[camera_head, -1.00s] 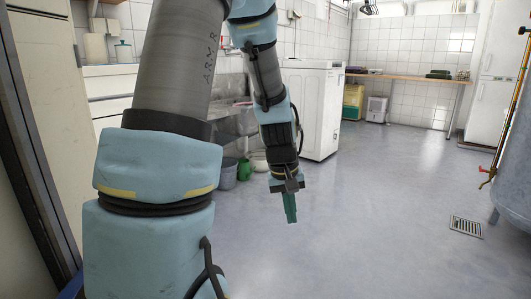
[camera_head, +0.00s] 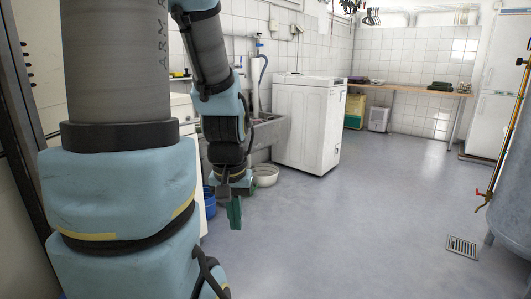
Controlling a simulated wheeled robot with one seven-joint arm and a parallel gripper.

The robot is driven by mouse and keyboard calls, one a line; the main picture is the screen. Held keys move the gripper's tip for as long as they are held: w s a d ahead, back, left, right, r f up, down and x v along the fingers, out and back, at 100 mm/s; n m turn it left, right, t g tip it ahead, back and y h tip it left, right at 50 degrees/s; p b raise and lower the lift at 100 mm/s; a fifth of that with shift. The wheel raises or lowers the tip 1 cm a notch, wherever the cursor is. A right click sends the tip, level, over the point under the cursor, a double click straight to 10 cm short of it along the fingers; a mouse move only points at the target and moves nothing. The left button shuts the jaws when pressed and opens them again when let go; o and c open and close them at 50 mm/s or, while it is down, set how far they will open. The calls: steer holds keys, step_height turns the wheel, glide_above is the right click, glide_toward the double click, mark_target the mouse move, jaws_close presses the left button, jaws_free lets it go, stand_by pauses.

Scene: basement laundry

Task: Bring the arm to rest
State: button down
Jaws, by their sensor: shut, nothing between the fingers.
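My arm comes up at the left of the head view, bends over out of the top of the picture, and its forearm hangs down again left of centre. My gripper (camera_head: 235,213) is at the end of it, pointing down with teal fingers. The fingers are shut and hold nothing. The gripper hangs in front of a blue bucket and a pale basin, apart from the white washing machine.
A white washing machine (camera_head: 306,123) stands behind and right of my gripper. A pale basin (camera_head: 265,175) and a blue bucket (camera_head: 209,201) are on the floor near the sink (camera_head: 267,135). A large tank (camera_head: 514,200) is at the right edge. The middle floor is clear.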

step_height(320, 180, up, 24)
steer(key=p, duration=2.1)
steer(key=shift+p, duration=0.35)
steer(key=shift+r, duration=0.1)
